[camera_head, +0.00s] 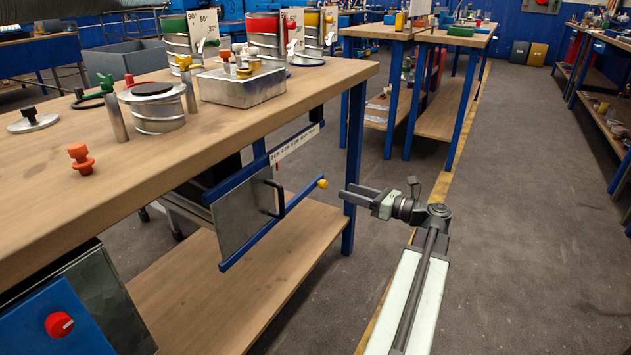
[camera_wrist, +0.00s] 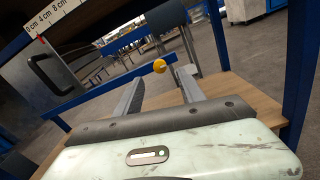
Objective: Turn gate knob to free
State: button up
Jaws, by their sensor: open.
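A small yellow knob (camera_head: 322,184) sits at the right end of the slide gate's lower blue rail. The gate is a grey metal plate (camera_head: 238,219) with a black handle (camera_head: 275,198), hung under the bench edge between blue rails. My gripper (camera_head: 350,193) is open and empty, just right of the knob and apart from it. In the wrist view the knob (camera_wrist: 159,66) shows beyond the fingertips, between the two fingers of my gripper (camera_wrist: 161,78). The knob's marking or turn angle is too small to tell.
A scale strip (camera_head: 295,144) runs along the gate's upper rail. A blue bench leg (camera_head: 354,165) stands close behind my gripper. A blue box with a red knob (camera_head: 59,325) is at the lower left. The floor to the right (camera_head: 520,220) is clear.

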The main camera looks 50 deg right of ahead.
aim_at(326, 184)
jog(key=x, duration=0.8)
